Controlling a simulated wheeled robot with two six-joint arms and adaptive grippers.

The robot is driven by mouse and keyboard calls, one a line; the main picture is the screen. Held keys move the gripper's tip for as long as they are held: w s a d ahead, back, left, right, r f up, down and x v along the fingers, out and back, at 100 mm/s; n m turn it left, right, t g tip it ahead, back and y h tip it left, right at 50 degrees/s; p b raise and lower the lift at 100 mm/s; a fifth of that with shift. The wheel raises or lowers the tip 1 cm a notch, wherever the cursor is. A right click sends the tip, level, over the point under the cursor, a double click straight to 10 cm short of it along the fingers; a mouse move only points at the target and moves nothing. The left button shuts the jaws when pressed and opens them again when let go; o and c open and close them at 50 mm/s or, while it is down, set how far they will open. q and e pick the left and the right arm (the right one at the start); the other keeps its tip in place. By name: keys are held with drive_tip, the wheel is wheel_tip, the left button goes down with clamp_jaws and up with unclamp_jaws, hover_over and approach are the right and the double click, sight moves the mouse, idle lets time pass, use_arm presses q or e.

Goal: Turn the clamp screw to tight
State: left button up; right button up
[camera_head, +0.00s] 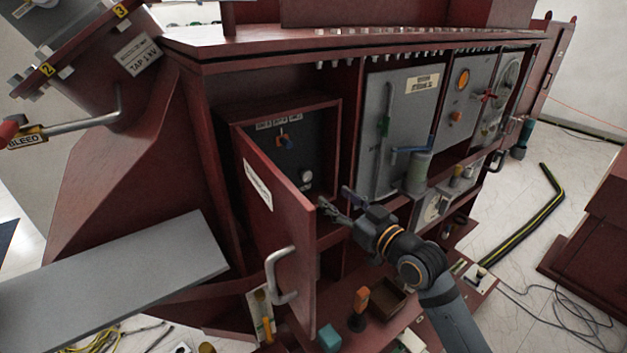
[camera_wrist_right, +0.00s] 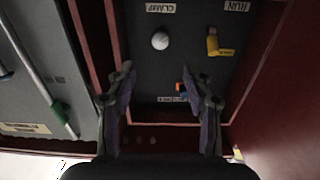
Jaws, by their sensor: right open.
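The open cabinet compartment holds a dark panel (camera_head: 290,160). A round white knob (camera_head: 306,177) sits low on it; in the right wrist view this knob (camera_wrist_right: 160,41) is beside a label (camera_wrist_right: 162,8) that reads CLAMP, so it looks like the clamp screw. Whether it is tight cannot be told. My right gripper (camera_head: 340,203) is in front of the compartment, near the free edge of its open door. In the right wrist view its fingers (camera_wrist_right: 160,85) are spread and empty, apart from the knob. My left gripper is not in view.
The compartment's red door (camera_head: 283,215) with a metal handle (camera_head: 281,278) stands open left of my gripper. A yellow lever (camera_wrist_right: 213,44) is beside the knob. A grey panel with a green-gripped rod (camera_head: 385,125) is to the right. An open box (camera_head: 381,297) stands below.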

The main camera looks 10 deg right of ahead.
sight(308, 176)
drive_tip(key=shift+w+a+r, duration=0.1)
drive_tip(key=shift+w+r, duration=0.05)
drive_tip(key=p+x, duration=0.2)
drive_tip(key=x, duration=0.8)
drive_tip(key=shift+p, duration=0.35)
clamp_jaws()
